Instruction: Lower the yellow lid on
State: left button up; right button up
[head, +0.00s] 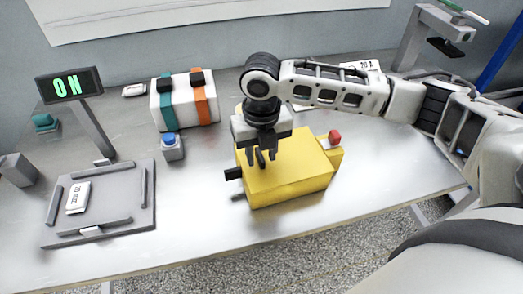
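The yellow lid (290,172) is the broad top of a yellow box (292,194) near the front middle of the table. It looks flat, and I see no gap between it and the box. A black part (233,173) sticks out at the box's left side, and a red button (335,137) sits at its right end. My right gripper (260,158) points down over the lid's left back part and hides some of it. Its dark fingers are close together; contact and opening are unclear. My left gripper is not in view.
A grey tray (130,213) with a white labelled piece (78,197) lies at left, near an ON display (68,86). A blue-topped button box (172,148) and a white case with bands (187,115) stand behind the yellow box. The table is clear between tray and box.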

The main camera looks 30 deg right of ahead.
notch_tip(320, 180, up, 16)
dwell(0.7)
dwell(0.4)
